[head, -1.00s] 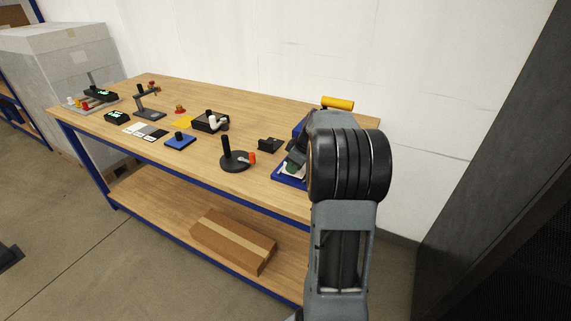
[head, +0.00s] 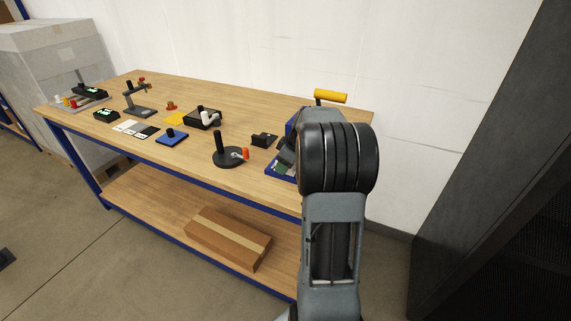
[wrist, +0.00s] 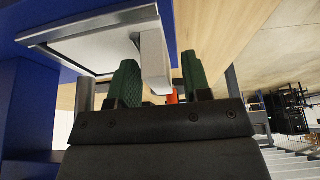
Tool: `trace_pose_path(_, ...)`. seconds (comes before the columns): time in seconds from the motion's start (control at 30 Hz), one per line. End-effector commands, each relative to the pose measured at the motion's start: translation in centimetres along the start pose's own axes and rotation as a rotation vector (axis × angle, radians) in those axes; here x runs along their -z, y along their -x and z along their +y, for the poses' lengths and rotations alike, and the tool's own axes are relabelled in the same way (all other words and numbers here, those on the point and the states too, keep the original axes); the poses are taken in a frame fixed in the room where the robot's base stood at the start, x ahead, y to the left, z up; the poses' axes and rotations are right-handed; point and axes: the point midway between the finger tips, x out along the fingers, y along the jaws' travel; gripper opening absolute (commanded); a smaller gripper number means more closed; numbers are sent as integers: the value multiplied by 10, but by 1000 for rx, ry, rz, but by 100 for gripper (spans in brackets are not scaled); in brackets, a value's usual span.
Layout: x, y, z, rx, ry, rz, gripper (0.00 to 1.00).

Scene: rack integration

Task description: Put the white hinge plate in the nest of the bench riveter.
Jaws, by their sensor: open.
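The bench riveter, blue with a yellow lever (head: 330,96), stands at the right end of the bench, partly hidden behind my arm. In the wrist view its blue body (wrist: 20,100) fills the left side. The white hinge plate (wrist: 100,42) shows there as a pale flat plate against the blue nest (wrist: 72,14), with a light upright block (wrist: 154,62) at its edge. My gripper (wrist: 160,72) is open, its green fingertips on either side of that block, with gaps visible. In the head view the gripper (head: 284,163) is mostly hidden; whether the plate is fully seated cannot be told.
Left of the riveter are a small black box (head: 264,140) and a black round base with a post and red knob (head: 228,158). Further left are a blue block (head: 172,138), a black fixture (head: 203,118) and flat plates. A carton (head: 228,238) lies on the lower shelf.

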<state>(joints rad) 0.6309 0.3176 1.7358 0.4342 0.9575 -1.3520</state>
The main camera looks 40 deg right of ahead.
Motion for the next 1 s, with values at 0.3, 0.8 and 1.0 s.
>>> trace_pose_path(0.3, 1, 15, 0, -4, 1, 3, 44)
trace_pose_path(0.8, -87, 50, 0, -1, -3, 1, 44)
trace_pose_path(1.0, -104, 59, 0, 0, -1, 1, 44)
